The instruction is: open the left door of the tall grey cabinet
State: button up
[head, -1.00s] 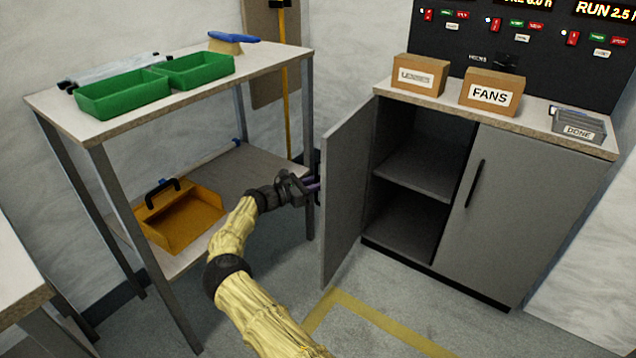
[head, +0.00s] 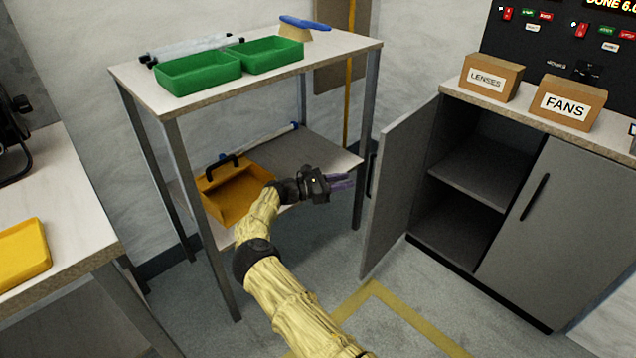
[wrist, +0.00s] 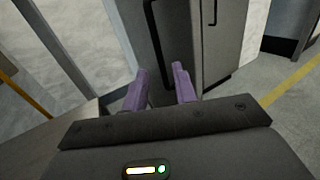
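The tall grey cabinet (head: 560,220) stands at the right, below the black control panel. Its left door (head: 400,195) is swung well out, showing a shelf and an empty interior. The door's dark bar handle (head: 371,176) is on its outer face, towards the left. The right door is shut, with its own handle (head: 534,197). My gripper (head: 345,182) is left of the open door, apart from the handle. In the wrist view its two purple fingers (wrist: 161,88) are spread with nothing between them, and the left door's handle (wrist: 154,35) lies beyond them.
A shelf table (head: 140,75) with green bins (head: 200,72) stands left of the door; its lower shelf holds a yellow dustpan (head: 232,195). Boxes marked LENSES (head: 490,78) and FANS (head: 567,102) sit on the cabinet. The floor before the cabinet is clear.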

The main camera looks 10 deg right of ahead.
jog(key=a+p, duration=0.1)
jog(key=a, duration=0.7)
jog(key=shift+s, duration=0.35)
jog(key=shift+a, duration=0.1)
